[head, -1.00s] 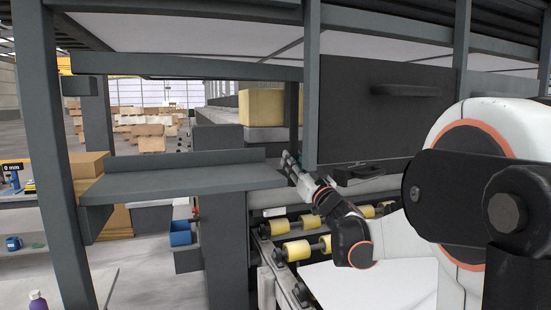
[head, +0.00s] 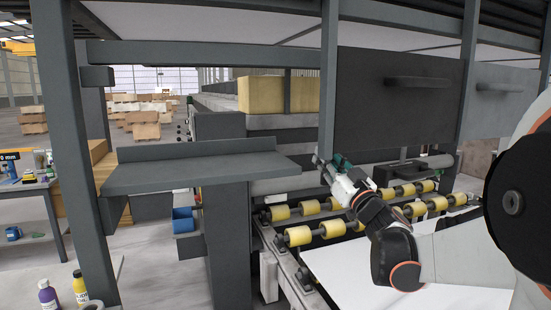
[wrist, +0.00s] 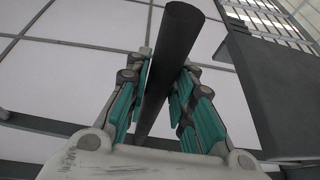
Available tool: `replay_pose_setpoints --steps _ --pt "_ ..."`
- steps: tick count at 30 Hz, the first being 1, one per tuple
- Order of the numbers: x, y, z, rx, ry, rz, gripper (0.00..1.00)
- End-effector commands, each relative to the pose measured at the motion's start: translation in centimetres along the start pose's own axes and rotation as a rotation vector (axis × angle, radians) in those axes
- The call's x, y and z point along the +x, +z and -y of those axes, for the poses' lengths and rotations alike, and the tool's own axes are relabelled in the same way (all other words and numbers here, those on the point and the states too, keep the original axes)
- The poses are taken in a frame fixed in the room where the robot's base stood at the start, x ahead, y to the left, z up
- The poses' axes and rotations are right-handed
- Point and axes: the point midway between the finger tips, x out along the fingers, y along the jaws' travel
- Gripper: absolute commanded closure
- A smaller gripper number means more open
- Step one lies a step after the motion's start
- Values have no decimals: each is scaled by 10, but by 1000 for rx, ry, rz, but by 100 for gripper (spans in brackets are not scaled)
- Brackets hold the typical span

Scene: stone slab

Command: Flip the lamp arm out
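My gripper (head: 322,162) is at the lower end of a dark upright post, in front of the machine opening. In the wrist view its two teal-padded fingers (wrist: 165,75) stand on either side of a dark round bar (wrist: 172,55). The bar runs from between the fingers up past their tips. It lies very near or against both fingertips, and I cannot tell whether it is clamped. It may be the lamp arm, but the frames do not settle this. In the head view the bar is not clear, partly hidden by my gripper and the post.
Yellow rollers (head: 335,228) and a white slab (head: 350,262) lie below my arm. A dark panel with a handle (head: 418,82) hangs above to the right. A grey shelf (head: 200,175) juts out to the left. A dark bracket with a grey cylinder (head: 437,161) sits under the panel.

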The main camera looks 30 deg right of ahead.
Motion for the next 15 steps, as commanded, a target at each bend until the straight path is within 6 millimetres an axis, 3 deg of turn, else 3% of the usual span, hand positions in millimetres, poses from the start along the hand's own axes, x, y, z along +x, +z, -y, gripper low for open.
replay_pose_setpoints --steps 2,15 --pt "-1 0 0 0 0 0 59" --pt "-6 0 -1 0 1 0 59"
